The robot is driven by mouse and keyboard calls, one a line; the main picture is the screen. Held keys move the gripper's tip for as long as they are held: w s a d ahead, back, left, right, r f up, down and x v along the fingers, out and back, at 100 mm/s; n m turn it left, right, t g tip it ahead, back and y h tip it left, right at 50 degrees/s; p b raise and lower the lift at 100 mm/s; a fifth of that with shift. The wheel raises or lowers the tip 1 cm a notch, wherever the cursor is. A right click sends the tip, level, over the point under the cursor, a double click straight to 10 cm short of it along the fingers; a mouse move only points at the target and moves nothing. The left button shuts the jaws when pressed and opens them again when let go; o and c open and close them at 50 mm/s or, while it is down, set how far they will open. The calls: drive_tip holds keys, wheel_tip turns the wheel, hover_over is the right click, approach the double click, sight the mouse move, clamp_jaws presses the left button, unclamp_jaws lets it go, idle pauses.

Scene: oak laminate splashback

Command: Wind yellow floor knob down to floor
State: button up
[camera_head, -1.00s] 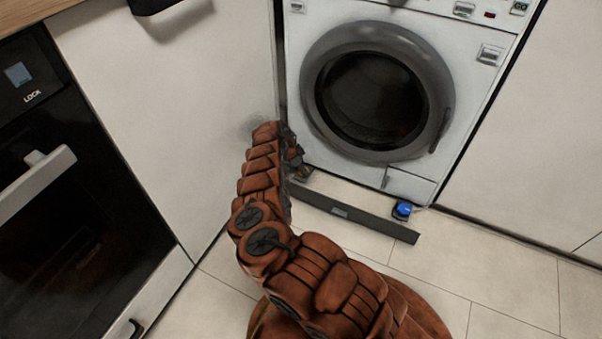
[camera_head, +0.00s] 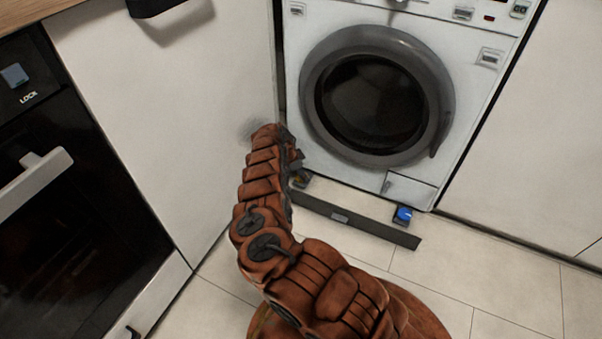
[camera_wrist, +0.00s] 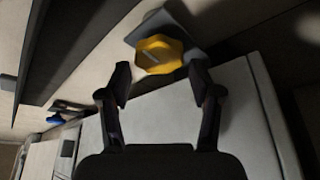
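The yellow knob (camera_wrist: 158,55) shows in the wrist view, just beyond my fingertips and between their lines. It has a faceted rim with a slot mark on top, and a grey plate lies behind it. My gripper (camera_wrist: 160,84) is open, with one finger to each side and a clear gap to the knob. In the head view, my gripper (camera_head: 296,166) is at the lower left corner of the washing machine (camera_head: 375,110). Whether the knob touches the floor cannot be told.
A blue knob (camera_head: 403,215) stands under the machine's right front corner; it also shows in the wrist view (camera_wrist: 55,119). A dark plinth strip (camera_head: 345,217) lies on the floor in front. A white cabinet panel (camera_head: 170,110) stands close on the left. Floor at right is clear.

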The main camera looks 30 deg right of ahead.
wheel_tip(320, 180, up, 10)
idle(0.7)
